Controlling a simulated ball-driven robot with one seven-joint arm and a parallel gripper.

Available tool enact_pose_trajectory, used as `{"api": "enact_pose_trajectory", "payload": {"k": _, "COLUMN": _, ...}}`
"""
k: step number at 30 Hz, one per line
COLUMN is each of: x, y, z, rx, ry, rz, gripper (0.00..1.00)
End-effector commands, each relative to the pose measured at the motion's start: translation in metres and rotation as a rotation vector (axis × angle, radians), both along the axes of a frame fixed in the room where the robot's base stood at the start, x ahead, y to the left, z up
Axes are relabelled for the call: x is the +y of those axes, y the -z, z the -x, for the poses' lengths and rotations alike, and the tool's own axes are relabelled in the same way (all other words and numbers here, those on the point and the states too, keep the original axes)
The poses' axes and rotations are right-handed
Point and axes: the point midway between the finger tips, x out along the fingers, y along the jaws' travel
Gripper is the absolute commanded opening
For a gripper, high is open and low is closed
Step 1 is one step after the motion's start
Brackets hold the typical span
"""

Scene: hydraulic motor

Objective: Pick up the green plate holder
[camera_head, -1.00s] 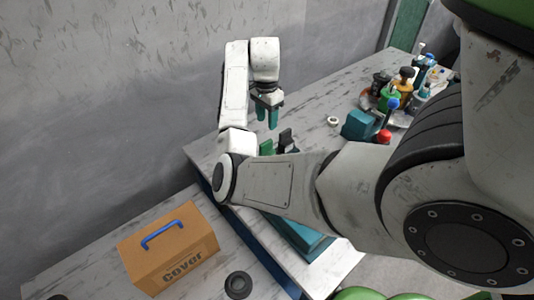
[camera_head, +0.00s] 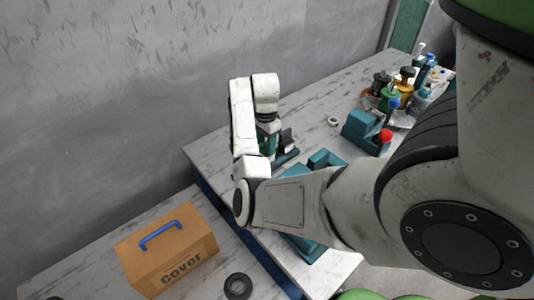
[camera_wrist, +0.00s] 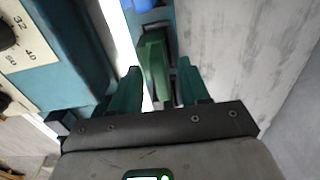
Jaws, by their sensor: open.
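The green plate holder (camera_wrist: 154,80) stands upright in a teal base in the wrist view, a narrow green piece with its lower part hidden by my gripper. My gripper (camera_wrist: 157,68) is open, with one green finger on each side of the holder. Small gaps show between the fingers and the holder, and nothing is gripped. In the head view, my gripper (camera_head: 268,142) is low over the teal base (camera_head: 287,157) on the table. There I cannot tell the holder apart from the green fingers. A black upright piece (camera_head: 287,137) stands just to the right.
A teal block with a red knob (camera_head: 385,135) and several bottles (camera_head: 400,90) stand at the back right. A white ring (camera_head: 333,121) lies nearer. An orange cover box (camera_head: 167,250) and black ring (camera_head: 238,286) are on the front table. A dial panel (camera_wrist: 25,35) is close at left.

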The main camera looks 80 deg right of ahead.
Motion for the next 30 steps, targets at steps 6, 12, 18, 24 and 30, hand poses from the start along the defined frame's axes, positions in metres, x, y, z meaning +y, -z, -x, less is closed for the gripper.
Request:
{"api": "enact_pose_trajectory", "payload": {"k": 6, "x": 0.0001, "y": 0.0027, "z": -0.0002, "rx": 0.000, "ry": 0.000, "rz": 0.000, "gripper": 0.46}}
{"api": "enact_pose_trajectory", "payload": {"k": 12, "x": 0.0000, "y": 0.0025, "z": -0.0003, "rx": -0.001, "ry": 0.000, "rz": 0.001, "gripper": 0.30}}
{"api": "enact_pose_trajectory", "payload": {"k": 18, "x": 0.0000, "y": 0.0023, "z": -0.0003, "rx": -0.001, "ry": 0.000, "rz": 0.001, "gripper": 0.11}}
{"api": "enact_pose_trajectory", "payload": {"k": 24, "x": 0.0000, "y": 0.0022, "z": -0.0004, "rx": -0.001, "ry": 0.000, "rz": 0.001, "gripper": 0.00}}
{"api": "enact_pose_trajectory", "payload": {"k": 30, "x": 0.0000, "y": 0.0022, "z": -0.0004, "rx": -0.001, "ry": 0.000, "rz": 0.001, "gripper": 0.00}}
